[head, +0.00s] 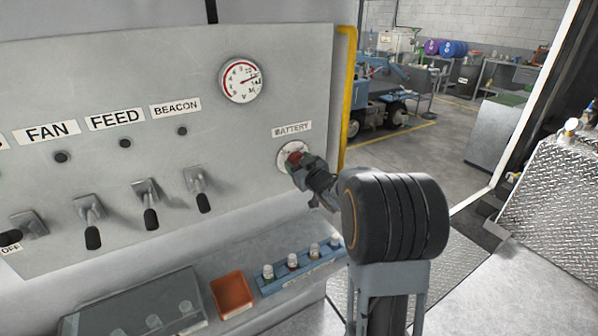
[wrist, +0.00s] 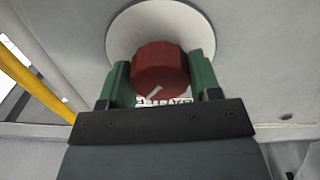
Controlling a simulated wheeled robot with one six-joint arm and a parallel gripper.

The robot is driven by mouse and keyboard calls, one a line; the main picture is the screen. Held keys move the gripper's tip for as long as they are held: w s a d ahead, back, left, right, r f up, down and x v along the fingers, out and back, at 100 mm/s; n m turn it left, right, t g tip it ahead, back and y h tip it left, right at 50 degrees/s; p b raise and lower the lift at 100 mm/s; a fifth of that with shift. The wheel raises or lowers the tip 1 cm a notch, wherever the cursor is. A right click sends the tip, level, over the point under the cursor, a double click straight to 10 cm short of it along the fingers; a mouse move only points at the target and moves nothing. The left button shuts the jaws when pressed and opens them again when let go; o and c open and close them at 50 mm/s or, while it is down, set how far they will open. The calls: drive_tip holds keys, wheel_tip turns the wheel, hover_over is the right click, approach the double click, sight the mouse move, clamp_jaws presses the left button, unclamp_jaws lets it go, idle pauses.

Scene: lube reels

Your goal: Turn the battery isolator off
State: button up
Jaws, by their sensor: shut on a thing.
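The battery isolator is a red ribbed knob (wrist: 160,68) on a round white plate (wrist: 123,32) on the grey panel. A light pointer mark on the knob's face slants from lower left to upper right. In the head view the knob (head: 294,158) sits below the BATTERY label (head: 292,129), partly hidden by my gripper (head: 300,162). In the wrist view my gripper (wrist: 160,78) has its two green fingers on either side of the knob and is shut on it. Lettering low on the plate is partly covered by the knob and gripper.
A yellow rail (head: 348,85) runs up the panel's right edge, close to my gripper. Toggle levers (head: 147,204) and a gauge (head: 241,80) are on the panel to the left. An orange tray (head: 232,294) and a blue rack (head: 300,268) lie below. The doorway right of the rail is open.

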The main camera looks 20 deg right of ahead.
drive_tip(key=n+b, duration=0.3)
drive_tip(key=b, duration=0.1)
drive_tip(key=shift+f+n+b, duration=0.3)
drive_tip(key=shift+n+b, duration=0.1)
drive_tip(key=n+b, duration=0.3)
drive_tip(key=shift+n+b, duration=0.3)
drive_tip(key=shift+b, duration=0.05)
drive_tip(key=n+b, duration=0.3)
drive_tip(key=n, duration=0.1)
drive_tip(key=shift+d+r+b, duration=0.1)
drive_tip(key=shift+r+b, duration=0.1)
drive_tip(key=shift+b, duration=0.15)
drive_tip(key=shift+r+n+b, duration=0.15)
drive_tip(key=shift+n+b, duration=0.95)
drive_tip(key=shift+n, duration=0.9)
drive_tip(key=o, duration=0.9)
drive_tip(key=shift+s, duration=0.1)
